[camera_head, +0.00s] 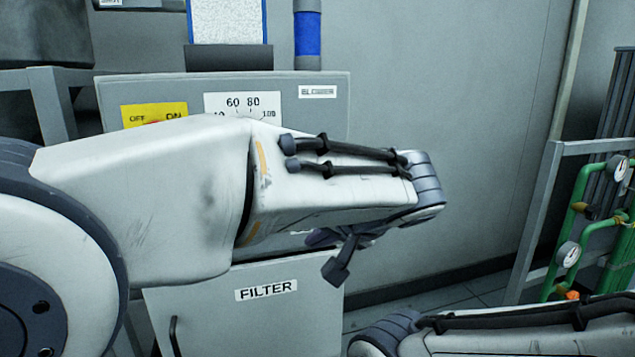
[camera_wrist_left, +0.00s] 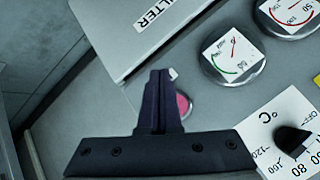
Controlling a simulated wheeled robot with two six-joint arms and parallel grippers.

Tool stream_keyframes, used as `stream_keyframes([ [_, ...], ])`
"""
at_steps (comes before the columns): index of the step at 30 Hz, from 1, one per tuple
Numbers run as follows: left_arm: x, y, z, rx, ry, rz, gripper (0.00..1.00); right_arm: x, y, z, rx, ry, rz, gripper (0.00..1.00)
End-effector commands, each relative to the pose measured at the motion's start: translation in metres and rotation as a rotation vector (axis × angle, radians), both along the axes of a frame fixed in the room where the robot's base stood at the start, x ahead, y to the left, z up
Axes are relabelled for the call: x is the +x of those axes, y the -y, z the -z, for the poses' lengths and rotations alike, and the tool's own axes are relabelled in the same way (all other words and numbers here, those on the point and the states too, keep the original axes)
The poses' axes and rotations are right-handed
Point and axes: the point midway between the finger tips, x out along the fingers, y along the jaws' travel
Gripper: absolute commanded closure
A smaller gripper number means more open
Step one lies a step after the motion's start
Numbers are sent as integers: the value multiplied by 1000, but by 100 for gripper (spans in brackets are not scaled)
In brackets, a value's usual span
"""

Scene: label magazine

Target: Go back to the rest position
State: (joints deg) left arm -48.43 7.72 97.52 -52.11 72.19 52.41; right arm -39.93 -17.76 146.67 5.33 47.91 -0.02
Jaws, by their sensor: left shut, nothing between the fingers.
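My left arm reaches in from the left across the front of a grey control cabinet (camera_head: 310,87). In the wrist view my left gripper (camera_wrist_left: 158,80) is shut, its dark fingers together with nothing between them. Behind the fingers is a pink-red round button or lamp (camera_wrist_left: 183,104), partly covered. In the head view my forearm hides most of that gripper. My right arm shows only as a link at the lower right; its gripper is out of view.
The FILTER door (camera_head: 265,320) is below my left arm, with the yellow OFF/ON plate (camera_head: 135,110) and temperature scale (camera_head: 240,103) above. Round gauges (camera_wrist_left: 233,52) are near the left gripper. Green pipes (camera_head: 585,190) with gauges stand right, beyond clear floor.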

Motion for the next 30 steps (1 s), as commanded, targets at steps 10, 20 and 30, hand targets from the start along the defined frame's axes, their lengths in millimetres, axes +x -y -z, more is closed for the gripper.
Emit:
stream_keyframes([
  [10, -52, -124, 177, -254, -491, 7, 100, 0, 0, 0, 0, 0, 0, 15],
  [20, -94, -167, 229, -458, -510, -66, 100, 0, 0, 0, 0, 0, 0, 15],
  [30, -119, -180, 245, -532, -482, -106, 100, 0, 0, 0, 0, 0, 0, 15],
])
